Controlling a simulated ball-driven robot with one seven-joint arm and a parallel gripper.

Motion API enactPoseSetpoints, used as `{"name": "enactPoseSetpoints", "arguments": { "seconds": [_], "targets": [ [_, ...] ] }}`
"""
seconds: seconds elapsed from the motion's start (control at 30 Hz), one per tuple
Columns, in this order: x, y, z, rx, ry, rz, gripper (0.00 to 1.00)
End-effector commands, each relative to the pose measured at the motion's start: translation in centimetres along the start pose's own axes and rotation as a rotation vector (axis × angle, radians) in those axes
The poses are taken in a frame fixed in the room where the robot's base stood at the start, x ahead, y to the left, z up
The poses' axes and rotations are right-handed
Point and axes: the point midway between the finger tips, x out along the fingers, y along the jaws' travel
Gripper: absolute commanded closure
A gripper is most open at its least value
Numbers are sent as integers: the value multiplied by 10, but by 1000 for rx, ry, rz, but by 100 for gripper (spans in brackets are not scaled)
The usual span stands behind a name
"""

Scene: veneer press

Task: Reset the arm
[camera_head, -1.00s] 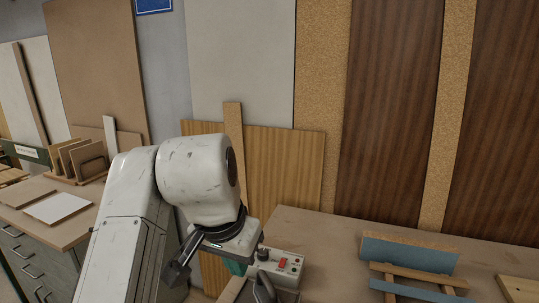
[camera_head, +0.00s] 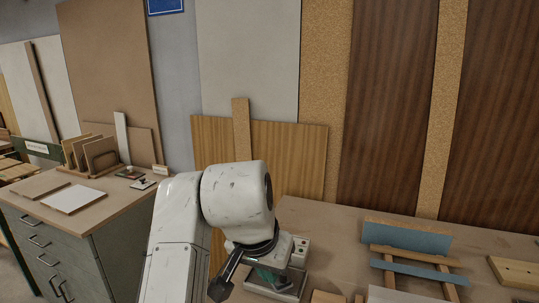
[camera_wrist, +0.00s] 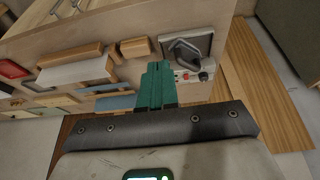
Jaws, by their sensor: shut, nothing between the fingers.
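My gripper (camera_wrist: 158,72) shows in the wrist view as two green fingers pressed together, with nothing between them. They point over the workbench (camera_wrist: 222,62), seen at an angle. In the head view my white arm bends down over the left end of the same bench (camera_head: 335,222). Only a bit of green of my gripper (camera_head: 264,277) shows there, below the wrist; the fingertips are hidden. A small grey press-like device (camera_head: 300,250) with a control box is right beside the wrist. It also shows past the fingertips in the wrist view (camera_wrist: 207,42).
A blue-faced block (camera_head: 405,237) and a wooden frame (camera_head: 440,275) lie on the bench to the right. A drawer cabinet (camera_head: 110,240) with boards on top stands at left. Tall veneer sheets (camera_head: 390,110) lean on the wall behind. Floor shows at the lower left.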

Motion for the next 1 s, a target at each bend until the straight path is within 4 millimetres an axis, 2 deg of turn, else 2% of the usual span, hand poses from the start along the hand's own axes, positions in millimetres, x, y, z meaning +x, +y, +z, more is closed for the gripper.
{"name": "enactPoseSetpoints", "arguments": {
  "seconds": [0.03,0.27,0.43,0.57,0.7,0.77,0.87,1.0],
  "targets": [
    [14,11,-2,4,8,14,100],
    [67,63,-10,-1,50,60,100],
    [129,129,-6,-30,83,114,100],
    [174,182,10,-74,89,146,100],
    [217,236,39,-131,73,167,100],
    [234,257,56,-157,60,169,100],
    [258,287,88,-198,27,165,100],
    [288,325,143,-253,-35,139,100]
  ]
}}
